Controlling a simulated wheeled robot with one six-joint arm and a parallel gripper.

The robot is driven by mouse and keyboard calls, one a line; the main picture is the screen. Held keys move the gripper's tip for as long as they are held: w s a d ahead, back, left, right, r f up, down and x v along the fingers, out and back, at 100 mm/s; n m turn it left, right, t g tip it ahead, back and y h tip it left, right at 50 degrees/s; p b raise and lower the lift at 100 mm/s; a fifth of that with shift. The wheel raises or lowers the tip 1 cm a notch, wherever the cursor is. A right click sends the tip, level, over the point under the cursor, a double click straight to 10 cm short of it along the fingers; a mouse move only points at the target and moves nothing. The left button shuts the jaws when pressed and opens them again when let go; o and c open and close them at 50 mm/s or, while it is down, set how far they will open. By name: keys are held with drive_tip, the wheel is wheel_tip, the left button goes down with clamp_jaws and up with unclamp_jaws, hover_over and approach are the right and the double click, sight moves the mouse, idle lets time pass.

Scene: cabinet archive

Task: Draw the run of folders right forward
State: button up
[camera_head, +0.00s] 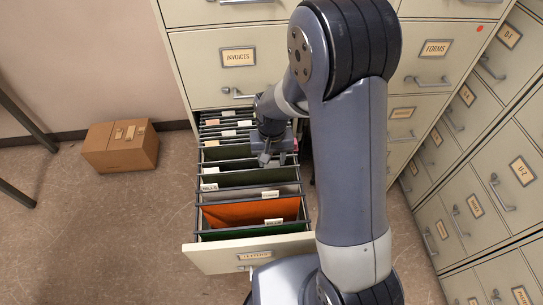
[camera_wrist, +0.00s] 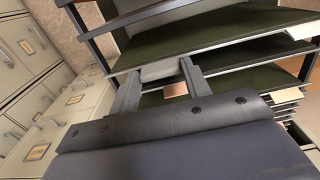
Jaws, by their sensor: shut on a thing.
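The run of hanging folders (camera_head: 235,178) stands in a pulled-out cabinet drawer (camera_head: 215,262). Dark green folders fill the middle, with a grey, an orange (camera_head: 250,213) and a green folder near the front. Pale tabs stick up from several of them. My gripper (camera_head: 268,158) is down at the folders in the rear half of the drawer. In the wrist view my gripper (camera_wrist: 160,74) has its fingers on either side of a pale grey piece at a dark green folder's (camera_wrist: 215,32) top edge, shut on it.
Closed cabinet drawers, including INVOICES (camera_head: 238,57) and FORMS (camera_head: 435,48), rise behind the open drawer. Another bank of closed drawers (camera_head: 510,180) stands at the right. A cardboard box (camera_head: 120,147) lies on the floor at left.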

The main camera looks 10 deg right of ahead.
drive_tip(key=shift+s+b, duration=0.35)
drive_tip(key=shift+s, duration=1.95)
drive_tip(key=o, duration=1.4)
wheel_tip(320, 180, up, 11)
drive_tip(key=shift+f, duration=0.15)
drive_tip(key=f, duration=0.7)
drive_tip(key=w+f, duration=0.1)
drive_tip(key=f, duration=0.2)
drive_tip(key=shift+f, duration=0.35)
drive_tip(key=shift+w, duration=0.35)
